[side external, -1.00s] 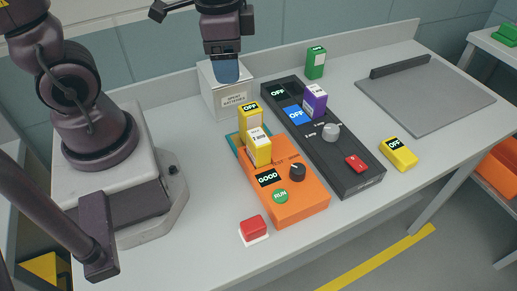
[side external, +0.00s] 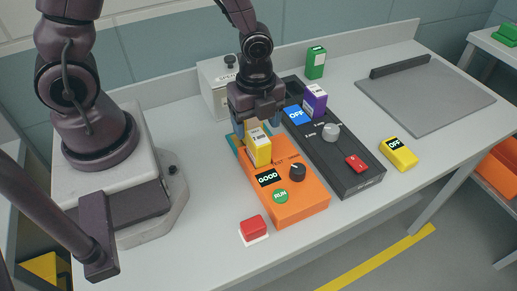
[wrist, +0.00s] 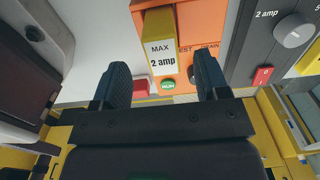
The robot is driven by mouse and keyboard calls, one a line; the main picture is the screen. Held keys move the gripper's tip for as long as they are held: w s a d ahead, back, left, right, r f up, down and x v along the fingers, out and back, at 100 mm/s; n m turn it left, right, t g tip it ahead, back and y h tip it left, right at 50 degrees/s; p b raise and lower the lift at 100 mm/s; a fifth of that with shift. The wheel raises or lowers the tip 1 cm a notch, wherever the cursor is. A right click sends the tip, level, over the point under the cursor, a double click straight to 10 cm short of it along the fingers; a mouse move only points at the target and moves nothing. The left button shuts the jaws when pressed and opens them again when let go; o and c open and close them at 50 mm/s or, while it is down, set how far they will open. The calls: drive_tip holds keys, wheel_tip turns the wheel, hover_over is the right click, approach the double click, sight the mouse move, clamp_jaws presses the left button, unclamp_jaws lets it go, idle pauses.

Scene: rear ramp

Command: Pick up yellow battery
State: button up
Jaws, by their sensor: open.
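A yellow battery (side external: 260,154) with a white label stands upright in the orange tester (side external: 300,206). The same kind of label, reading "MAX 2 amp", shows on a yellow battery (wrist: 159,44) in the wrist view, framed between my fingers. My gripper (side external: 258,128) is open and points down over the back of the tester, just behind the front battery. It hides the spot of a second upright yellow battery seen there earlier. No contact between fingers and battery is clear.
A black charger (side external: 345,170) with a purple battery (side external: 315,98) stands right of the tester. A white box (side external: 213,88) and a green battery (side external: 316,62) are behind. A red button (side external: 254,227) sits in front. A grey tray (side external: 430,97) lies at the right.

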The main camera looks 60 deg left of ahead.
sight(259, 136)
drive_tip(key=shift+w+d+f, duration=0.1)
drive_tip(key=shift+d+f, duration=0.05)
drive_tip(key=shift+f, duration=1.35)
drive_tip(key=shift+d+f, duration=0.15)
drive_tip(key=shift+f, duration=1.3)
drive_tip(key=shift+c, duration=0.2)
clamp_jaws()
drive_tip(key=shift+r, duration=0.15)
